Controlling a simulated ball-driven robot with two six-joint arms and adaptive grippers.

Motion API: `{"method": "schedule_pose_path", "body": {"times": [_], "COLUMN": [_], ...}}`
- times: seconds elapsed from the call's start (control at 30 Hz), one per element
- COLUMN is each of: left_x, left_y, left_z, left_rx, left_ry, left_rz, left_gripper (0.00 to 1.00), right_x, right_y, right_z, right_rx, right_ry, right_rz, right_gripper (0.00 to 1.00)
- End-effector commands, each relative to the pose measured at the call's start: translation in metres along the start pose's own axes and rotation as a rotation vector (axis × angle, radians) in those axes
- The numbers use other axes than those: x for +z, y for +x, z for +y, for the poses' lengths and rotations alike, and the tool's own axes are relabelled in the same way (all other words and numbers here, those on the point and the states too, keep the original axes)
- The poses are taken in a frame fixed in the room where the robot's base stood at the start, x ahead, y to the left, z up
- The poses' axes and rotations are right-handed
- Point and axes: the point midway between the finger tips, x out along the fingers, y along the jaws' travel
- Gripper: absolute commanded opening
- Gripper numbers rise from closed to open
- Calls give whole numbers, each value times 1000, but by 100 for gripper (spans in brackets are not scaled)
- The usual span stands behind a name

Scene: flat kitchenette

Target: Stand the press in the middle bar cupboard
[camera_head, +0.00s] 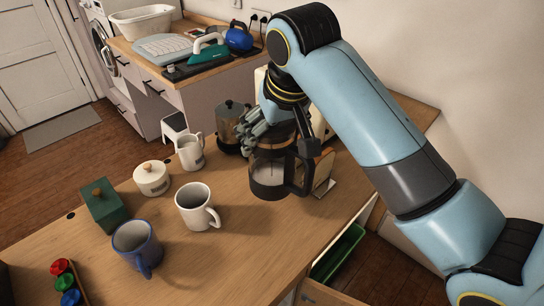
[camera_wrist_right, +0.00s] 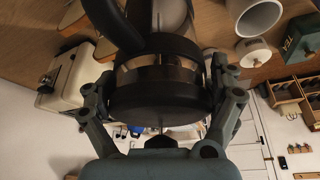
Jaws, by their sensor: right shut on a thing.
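The press (camera_head: 270,182) is a glass jug with a black handle, base band and a dark lid. In the head view it is upright over the right part of the wooden counter; whether its base touches the counter is unclear. My right gripper (camera_head: 275,138) is shut around its upper part. In the right wrist view the gripper's fingers (camera_wrist_right: 162,100) sit on both sides of the press's dark lid (camera_wrist_right: 160,98). My left gripper is not in view. I cannot make out which opening is the middle bar cupboard.
A white mug (camera_head: 193,212), blue mug (camera_head: 132,247), white jug (camera_head: 190,153), lidded pot (camera_head: 152,180) and green tin (camera_head: 104,208) stand left of the press. An open space with a green tray (camera_head: 340,252) shows below the counter's front edge.

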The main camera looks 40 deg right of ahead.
Motion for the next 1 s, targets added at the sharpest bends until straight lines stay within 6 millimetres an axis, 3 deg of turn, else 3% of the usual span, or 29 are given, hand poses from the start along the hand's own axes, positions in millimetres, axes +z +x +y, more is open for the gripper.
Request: {"method": "schedule_pose_path", "body": {"times": [0.5,0.87,0.9,1.0], "left_x": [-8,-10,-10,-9], "left_y": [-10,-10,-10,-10], "left_z": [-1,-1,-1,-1], "left_rx": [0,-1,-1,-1], "left_ry": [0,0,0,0], "left_rz": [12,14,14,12], "left_gripper": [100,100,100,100], "right_x": [25,27,28,28], "right_y": [62,67,67,67], "right_z": [0,0,0,0], "right_rx": [0,-1,-1,-1], "right_ry": [0,0,0,0], "right_rz": [1,4,1,1], "right_gripper": [33,33,94,100]}}
